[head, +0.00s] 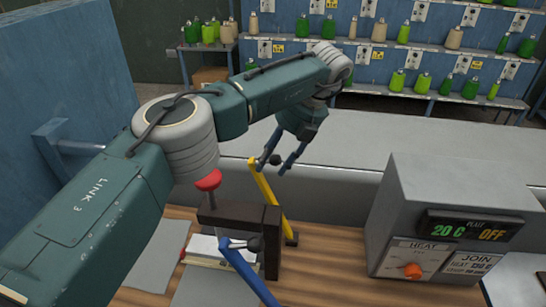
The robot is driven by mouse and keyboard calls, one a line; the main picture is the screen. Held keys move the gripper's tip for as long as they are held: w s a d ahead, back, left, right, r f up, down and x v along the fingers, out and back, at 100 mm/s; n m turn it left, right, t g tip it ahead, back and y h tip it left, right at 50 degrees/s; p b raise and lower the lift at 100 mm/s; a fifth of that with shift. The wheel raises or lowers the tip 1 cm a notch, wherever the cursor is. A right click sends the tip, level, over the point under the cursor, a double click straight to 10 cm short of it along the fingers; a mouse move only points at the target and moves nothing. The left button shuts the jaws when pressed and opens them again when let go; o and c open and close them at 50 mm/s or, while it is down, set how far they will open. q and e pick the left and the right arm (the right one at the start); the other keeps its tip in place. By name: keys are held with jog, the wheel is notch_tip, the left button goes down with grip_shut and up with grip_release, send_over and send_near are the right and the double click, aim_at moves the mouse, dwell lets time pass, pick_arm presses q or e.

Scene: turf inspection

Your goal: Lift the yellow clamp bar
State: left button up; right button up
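The yellow clamp bar (264,183) stands slanted at the back of the work surface, its upper end leaning left. A dark knob (275,159) shows by its upper end. My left gripper (272,167) reaches down from above with its blue fingers spread. The knob appears between the fingers; I cannot tell whether either finger touches it. The bar's lower end is by a small dark block (291,239). A dark brown frame (240,217) with a red knob (208,180) hides part of the bar.
A grey control box (430,215) reading "20 C OFF" stands at right. A pale sheet (160,257) lies at left. Behind are a grey counter (365,145) and shelves of bottles.

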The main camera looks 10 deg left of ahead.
pick_arm(q)
jog(key=shift+d, duration=0.1)
jog(key=v, duration=0.7)
jog(key=shift+r, duration=0.3)
